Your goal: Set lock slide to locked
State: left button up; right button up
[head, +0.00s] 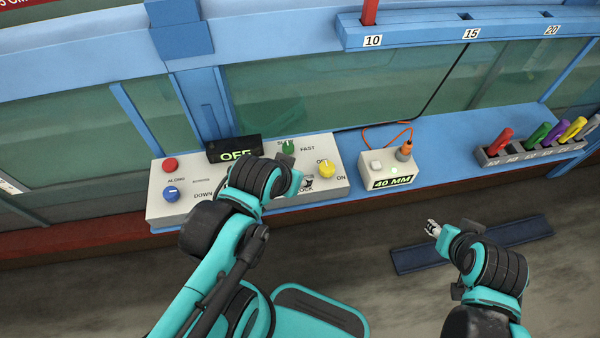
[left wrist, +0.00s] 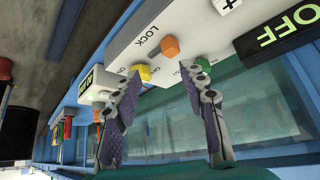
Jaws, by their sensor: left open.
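The white control box (head: 335,180) has a LOCK label at its front edge. In the left wrist view an orange block (left wrist: 170,46), which looks like the lock slide, stands beside that label. My left gripper (head: 298,171) is over the box's front right part and hides the slide in the head view. In the left wrist view my left gripper (left wrist: 161,76) is open, with the orange block beyond and between its fingertips; I see no contact. My right gripper (head: 433,228) is over the floor at the right, and its jaws are too small to read.
The box also bears red (head: 170,164), blue (head: 171,194), green (head: 288,147) and yellow (head: 326,169) knobs and an OFF display (head: 235,154). A smaller 40 MM box (head: 389,170) stands to its right. A rack (head: 530,150) of coloured handles is farther right.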

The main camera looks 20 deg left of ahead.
pick_arm(q)
jog(key=w+m+g+p, duration=0.1)
jog(key=m+g+p, duration=0.1)
jog(key=m, duration=0.1)
jog(key=w+a+r+m+g+p, duration=0.1)
jog(key=w+m+p, duration=0.1)
jog(key=w+r+m+g+p, duration=0.1)
jog(key=m+g+p, duration=0.1)
jog(key=m, duration=0.1)
jog(key=shift+w+a+r+m+g, duration=0.15)
jog(key=shift+w+a+m+g, duration=0.05)
jog(key=shift+a+m+g, duration=0.1)
jog(key=shift+w+a+f+m+g+p, duration=0.15)
jog(key=shift+w+f+m+g+p, duration=0.15)
jog(key=shift+m+g+p, duration=0.45)
jog(key=shift+f+m, duration=0.15)
jog(key=shift+m, duration=0.2)
jog(key=shift+f, duration=0.3)
notch_tip(320, 180, down, 7)
jog(key=b, duration=0.2)
jog(key=shift+f+b, duration=0.15)
jog(key=shift+b, duration=0.25)
grip_shut()
